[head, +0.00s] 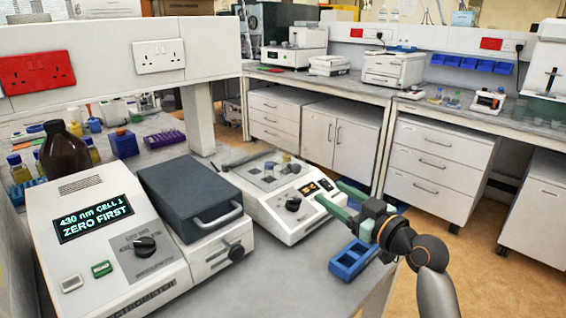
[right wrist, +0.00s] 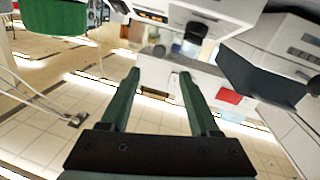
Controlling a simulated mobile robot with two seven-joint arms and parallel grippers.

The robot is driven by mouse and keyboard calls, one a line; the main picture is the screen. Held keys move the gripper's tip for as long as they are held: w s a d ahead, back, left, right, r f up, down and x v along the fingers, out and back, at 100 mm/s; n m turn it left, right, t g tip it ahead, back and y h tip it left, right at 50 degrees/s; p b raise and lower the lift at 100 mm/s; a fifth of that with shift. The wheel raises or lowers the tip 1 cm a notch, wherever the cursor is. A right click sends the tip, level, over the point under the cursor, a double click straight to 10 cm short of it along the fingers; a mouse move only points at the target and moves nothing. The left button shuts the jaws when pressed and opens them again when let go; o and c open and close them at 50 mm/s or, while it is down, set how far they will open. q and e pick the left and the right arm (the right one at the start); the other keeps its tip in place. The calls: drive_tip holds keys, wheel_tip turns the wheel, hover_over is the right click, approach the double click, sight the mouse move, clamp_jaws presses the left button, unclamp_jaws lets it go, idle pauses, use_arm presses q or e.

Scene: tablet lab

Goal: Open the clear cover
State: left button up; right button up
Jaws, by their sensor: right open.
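A white instrument (head: 291,212) with a dark knob and an orange-lit display stands mid-bench in the head view. On its top is a clear see-through cover (head: 268,172), which appears to lie flat; its edges are faint and I cannot tell exactly how it sits. My right gripper (head: 329,192), with green fingers, is at the right front of this instrument, close to the display end. In the right wrist view its two fingers (right wrist: 158,75) are spread with nothing between them. My left gripper is not in view.
A larger white instrument (head: 112,245) with a lit screen and a dark grey handled lid (head: 190,195) stands at the left. A blue rack (head: 352,260) lies on the bench near my right arm. A brown bottle (head: 65,152) and tubes stand behind.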

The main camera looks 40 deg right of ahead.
sight(298, 170)
drive_tip(key=w, duration=0.4)
drive_tip(key=w+p, duration=0.1)
drive_tip(key=w, duration=0.3)
drive_tip(key=w+d, duration=0.1)
drive_tip(key=w, duration=0.3)
drive_tip(key=shift+w+p, duration=0.3)
drive_tip(key=shift+p, duration=0.05)
clamp_jaws()
idle(1.0)
